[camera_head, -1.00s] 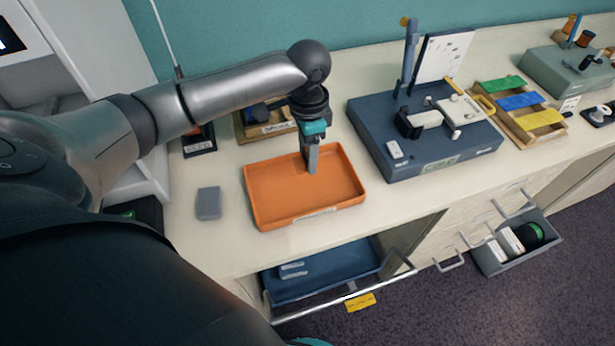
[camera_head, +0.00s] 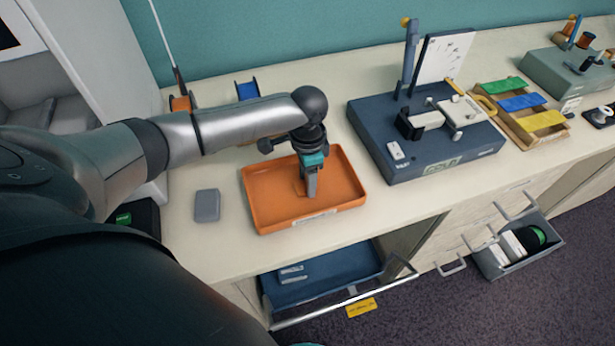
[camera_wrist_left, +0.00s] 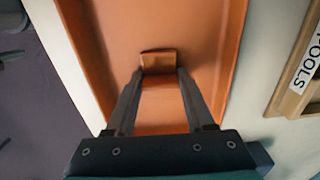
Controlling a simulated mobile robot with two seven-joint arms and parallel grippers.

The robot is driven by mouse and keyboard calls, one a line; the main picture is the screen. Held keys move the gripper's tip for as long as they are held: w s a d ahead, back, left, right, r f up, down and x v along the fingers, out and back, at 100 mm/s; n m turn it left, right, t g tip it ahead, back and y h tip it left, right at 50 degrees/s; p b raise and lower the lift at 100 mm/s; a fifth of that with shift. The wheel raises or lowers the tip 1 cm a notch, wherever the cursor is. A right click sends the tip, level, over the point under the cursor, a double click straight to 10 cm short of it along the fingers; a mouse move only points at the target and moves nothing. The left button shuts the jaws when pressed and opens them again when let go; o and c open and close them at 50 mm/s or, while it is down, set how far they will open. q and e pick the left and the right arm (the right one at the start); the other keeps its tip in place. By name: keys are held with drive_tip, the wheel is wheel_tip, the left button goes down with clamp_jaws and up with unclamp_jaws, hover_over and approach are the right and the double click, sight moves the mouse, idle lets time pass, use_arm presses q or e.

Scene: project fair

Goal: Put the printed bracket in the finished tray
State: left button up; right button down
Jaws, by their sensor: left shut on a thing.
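The orange tray (camera_head: 262,213) lies on the counter, with a pale label on its front wall that is too small to read. My left gripper (camera_head: 310,193) points down inside its walls, near the middle. In the left wrist view my left gripper (camera_wrist_left: 160,76) is shut on a small orange-brown piece, the printed bracket (camera_wrist_left: 160,58), with the tray's orange floor (camera_wrist_left: 120,30) around it. In the head view the bracket (camera_head: 300,187) shows only as a small orange patch beside the fingers. I cannot tell whether it touches the tray floor. My right gripper is out of view.
A grey block (camera_head: 207,205) lies left of the tray. A dark blue machine (camera_head: 440,165) stands to the right. Below the counter, a blue drawer (camera_head: 320,285) and a grey drawer (camera_head: 508,262) stand open. Spools (camera_head: 247,90) stand behind my arm.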

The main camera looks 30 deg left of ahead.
use_arm(q)
drive_tip(key=o, duration=1.3)
drive_tip(key=shift+r, duration=0.1)
wheel_tip(320, 180, up, 12)
drive_tip(key=p, duration=0.2)
